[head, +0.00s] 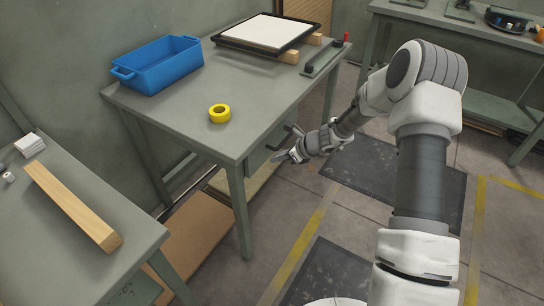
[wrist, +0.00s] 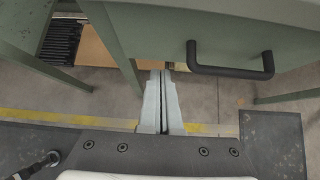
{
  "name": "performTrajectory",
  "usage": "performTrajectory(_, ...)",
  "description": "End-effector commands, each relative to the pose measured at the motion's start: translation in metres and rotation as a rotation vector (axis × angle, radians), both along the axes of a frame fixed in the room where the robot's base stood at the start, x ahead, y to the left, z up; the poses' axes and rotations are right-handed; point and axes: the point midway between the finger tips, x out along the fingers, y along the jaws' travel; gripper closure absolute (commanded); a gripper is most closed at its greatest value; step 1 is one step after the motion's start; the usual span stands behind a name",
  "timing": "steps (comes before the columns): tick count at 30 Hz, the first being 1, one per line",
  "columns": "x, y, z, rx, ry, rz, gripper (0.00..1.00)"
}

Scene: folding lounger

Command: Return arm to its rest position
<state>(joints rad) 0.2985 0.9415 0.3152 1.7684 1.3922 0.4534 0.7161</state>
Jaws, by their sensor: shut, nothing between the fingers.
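My gripper (head: 282,158) is at the front of the green table (head: 178,118), beside its drawer (head: 262,150). In the wrist view my gripper (wrist: 165,75) shows two grey fingers closed together with nothing between them. The drawer's dark handle (wrist: 230,72) is to the right of the fingertips and apart from them in that view. The drawer front (wrist: 220,30) looks closed or nearly so; I cannot tell exactly. My arm reaches from the right side of the head view toward the table, bent at the elbow.
On the table are a blue bin (head: 158,66), a yellow tape roll (head: 219,113) and a framed white panel (head: 265,33) on wooden blocks. A second table (head: 75,240) at left holds a wooden beam (head: 75,207). Dark mats (head: 400,180) lie on open floor.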

Motion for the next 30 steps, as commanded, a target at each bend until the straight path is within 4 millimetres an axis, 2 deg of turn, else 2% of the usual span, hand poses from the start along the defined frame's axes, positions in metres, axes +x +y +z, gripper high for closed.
performTrajectory(1,-0.005,-0.01,0.015,-0.002,-0.003,-0.002,1.0)
performTrajectory(3,-0.012,-0.02,0.028,-0.002,-0.002,-0.003,1.0)
performTrajectory(9,-0.029,-0.044,0.055,-0.002,-0.001,-0.003,1.0)
performTrajectory(15,-0.037,-0.056,0.069,-0.002,-0.001,0.0,1.0)
performTrajectory(23,-0.04,-0.057,0.075,-0.008,-0.008,0.011,1.0)
performTrajectory(26,-0.044,-0.054,0.095,-0.043,-0.045,0.069,1.0)
performTrajectory(30,-0.06,-0.046,0.145,-0.15,-0.147,0.24,1.0)
